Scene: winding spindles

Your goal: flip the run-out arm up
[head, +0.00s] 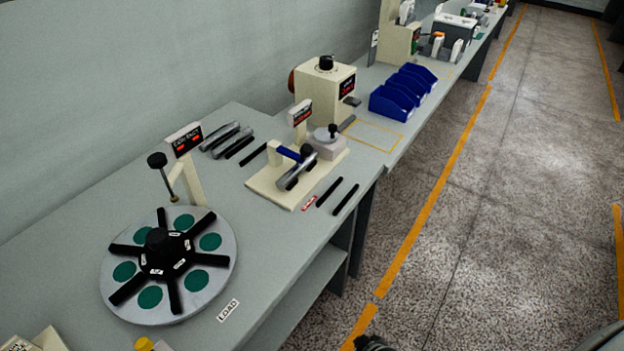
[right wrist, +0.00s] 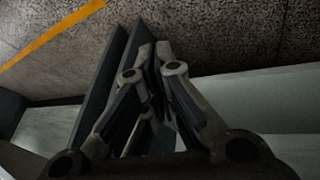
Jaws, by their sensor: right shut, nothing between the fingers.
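A cream fixture plate (head: 262,183) stands on the bench in the head view. It carries a silver cylinder (head: 297,172) lying at a slant, a blue bar (head: 289,153), a black knob (head: 307,151) and a small display (head: 300,112) with red digits. I cannot tell for certain which part is the run-out arm; the blue bar with the knob looks arm-like and lies low, near the cylinder. My right gripper (right wrist: 154,55) is shut and empty in the right wrist view, away from the fixture. My left gripper is not in view.
A round indexing table (head: 223,272) with black spokes and green discs stands at the front left. Black rods (head: 345,199) lie right of the fixture. Silver and black rods (head: 226,138) lie behind it. A cream machine (head: 325,95) and blue bins (head: 403,92) stand farther back.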

